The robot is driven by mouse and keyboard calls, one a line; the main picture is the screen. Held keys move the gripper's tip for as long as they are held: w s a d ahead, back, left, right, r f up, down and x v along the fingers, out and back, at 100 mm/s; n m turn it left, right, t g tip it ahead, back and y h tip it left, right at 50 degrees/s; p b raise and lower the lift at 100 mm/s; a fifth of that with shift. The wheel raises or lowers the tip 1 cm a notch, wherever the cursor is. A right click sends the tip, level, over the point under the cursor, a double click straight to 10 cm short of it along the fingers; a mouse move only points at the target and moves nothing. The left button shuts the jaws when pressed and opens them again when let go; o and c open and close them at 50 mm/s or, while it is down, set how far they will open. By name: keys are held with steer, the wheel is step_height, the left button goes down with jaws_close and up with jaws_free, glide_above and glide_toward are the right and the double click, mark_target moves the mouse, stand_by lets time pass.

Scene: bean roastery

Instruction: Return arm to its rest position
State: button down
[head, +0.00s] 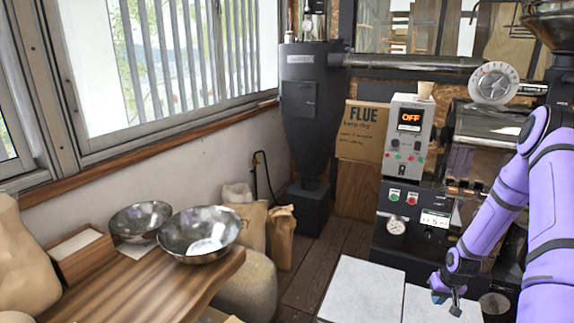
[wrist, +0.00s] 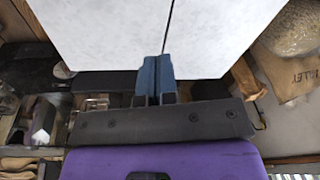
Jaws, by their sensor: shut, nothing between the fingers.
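My purple arm reaches down along the right side of the head view. My gripper (head: 452,298) hangs at its lower end, just above two white-topped surfaces. In the wrist view, my gripper (wrist: 155,72) has its blue fingers pressed together with nothing between them. The fingertips point at the dark seam between the left white top (wrist: 100,30) and the right white top (wrist: 215,35). I cannot tell whether the fingertips touch either top.
A roaster panel (head: 408,135) reading OFF stands close behind my arm. A wooden table (head: 150,280) with a steel bowl (head: 200,232) is at left. Burlap sacks (wrist: 290,55) lie right of the white tops in the wrist view. Dark floor (head: 310,262) lies open mid-view.

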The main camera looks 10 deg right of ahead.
steer(key=a+r+n+h, duration=0.1)
steer(key=a+r, duration=0.4)
steer(key=r, duration=0.7)
steer(key=a+r+h, duration=0.1)
steer(key=a+r, duration=0.3)
steer(key=r, duration=0.9)
steer(key=a+r+n+h, duration=0.1)
steer(key=a+r, duration=0.4)
steer(key=r, duration=0.7)
steer(key=s+a+r+t, duration=0.2)
steer(key=s+a+r, duration=0.65)
steer(key=r, duration=0.35)
steer(key=s+a+r+y, duration=0.1)
steer(key=s+a+r, duration=0.1)
steer(key=s, duration=0.5)
steer(key=s+a+r+n+t+y, duration=0.1)
steer(key=s+a+r, duration=0.1)
steer(key=s+a, duration=0.3)
steer(key=shift+s+a+r, duration=0.15)
steer(key=shift+s+r, duration=0.1)
steer(key=shift+s, duration=0.85)
